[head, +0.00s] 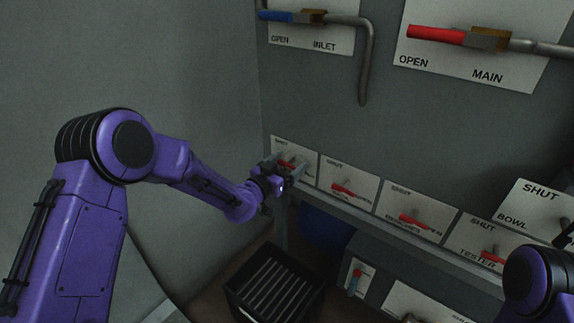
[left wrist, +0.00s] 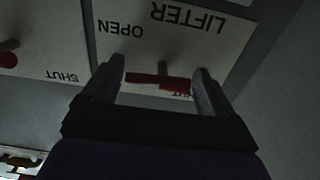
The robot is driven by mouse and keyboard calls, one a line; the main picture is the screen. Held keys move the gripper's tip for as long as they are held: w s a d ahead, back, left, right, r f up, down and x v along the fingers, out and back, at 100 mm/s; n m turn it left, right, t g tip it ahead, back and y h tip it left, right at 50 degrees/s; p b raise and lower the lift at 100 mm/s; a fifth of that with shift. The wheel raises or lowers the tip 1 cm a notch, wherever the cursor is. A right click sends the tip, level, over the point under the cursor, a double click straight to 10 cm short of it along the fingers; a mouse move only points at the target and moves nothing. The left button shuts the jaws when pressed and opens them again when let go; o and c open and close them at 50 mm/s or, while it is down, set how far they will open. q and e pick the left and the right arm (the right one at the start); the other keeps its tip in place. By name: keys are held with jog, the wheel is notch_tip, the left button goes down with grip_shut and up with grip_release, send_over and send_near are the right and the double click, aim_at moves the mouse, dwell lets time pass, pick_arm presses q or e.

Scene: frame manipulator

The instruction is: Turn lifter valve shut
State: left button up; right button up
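The lifter valve is a red lever (left wrist: 158,82) on a white plate (left wrist: 180,35) marked LIFTER, OPEN and a partly covered SHUT, all upside down in the left wrist view. In the head view the lever (head: 287,163) is partly covered by my left gripper (head: 272,168), at the leftmost plate of the lower row. The left gripper's fingers (left wrist: 158,85) stand apart, one near each end of the lever, which lies across the gap between them. I cannot tell whether they touch it.
More red levers (head: 346,189) sit on plates to the right along the row. Above are the blue INLET handle (head: 290,16), the red MAIN handle (head: 436,35) and a grey pipe (head: 367,70). A black slatted crate (head: 275,285) stands below. A bare wall is at left.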

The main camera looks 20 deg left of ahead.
pick_arm(q)
jog(key=c, duration=0.7)
jog(key=shift+n, duration=0.3)
jog(key=n+p, duration=0.1)
jog(key=n, duration=0.1)
jog(key=shift+n, duration=0.3)
jog(key=n+p, duration=0.1)
jog(key=n, duration=0.2)
jog(key=shift+a+n, duration=0.1)
jog(key=shift+n, duration=0.2)
jog(key=n+p, duration=0.1)
jog(key=n, duration=1)
jog(key=shift+a, duration=0.1)
